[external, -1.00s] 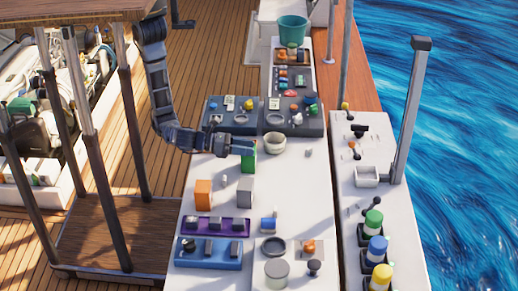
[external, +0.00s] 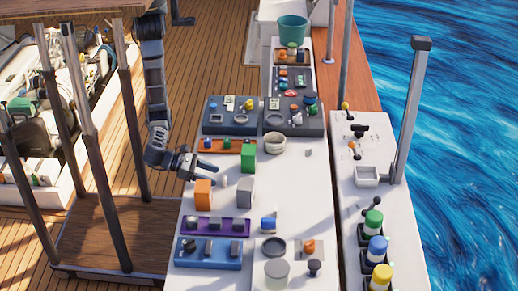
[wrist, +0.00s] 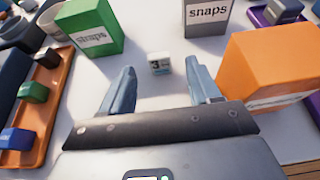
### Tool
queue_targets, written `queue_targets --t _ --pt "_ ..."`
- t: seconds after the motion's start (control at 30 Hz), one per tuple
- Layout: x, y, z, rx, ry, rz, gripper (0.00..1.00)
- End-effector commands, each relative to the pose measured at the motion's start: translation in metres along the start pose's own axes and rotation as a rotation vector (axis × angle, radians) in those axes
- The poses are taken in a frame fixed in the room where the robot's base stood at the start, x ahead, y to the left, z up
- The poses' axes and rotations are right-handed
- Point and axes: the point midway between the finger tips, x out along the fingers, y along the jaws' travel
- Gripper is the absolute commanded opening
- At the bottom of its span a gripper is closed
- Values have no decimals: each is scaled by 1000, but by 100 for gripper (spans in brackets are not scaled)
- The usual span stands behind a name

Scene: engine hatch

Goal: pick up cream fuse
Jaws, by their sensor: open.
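A small cream block with a "3" on its label, which looks like the cream fuse (wrist: 159,64), stands on the white counter in the wrist view. It lies ahead, between the lines of my two fingers and just beyond their tips, not touched. In the external view the cream fuse (external: 224,181) is a tiny pale spot just right of my gripper (external: 211,173). My gripper is open and empty, low over the counter's left side, with its fingers pointing right.
An orange box (wrist: 270,70) stands close to the right finger. A green "straps" box (wrist: 93,30) and a grey "snaps" box (wrist: 207,17) stand farther off. An orange tray (wrist: 40,115) with coloured pieces lies at left. Counter around the fuse is clear.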

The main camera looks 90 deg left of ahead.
Motion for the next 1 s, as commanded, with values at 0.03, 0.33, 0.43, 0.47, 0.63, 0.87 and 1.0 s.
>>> queue_targets --t 0.03,0.33,0.43,0.47,0.63,0.87,1.0 --pt "5 0 0 0 0 1 62" --pt "44 1 -3 -1 -1 1 62" --pt "53 1 -2 -2 -1 0 62" --pt "55 1 -2 -2 -1 -1 62" --pt "57 1 -3 -2 -1 -1 62" --pt "57 1 -3 -2 -1 -1 48" --pt "57 1 -3 -2 -1 -1 35"
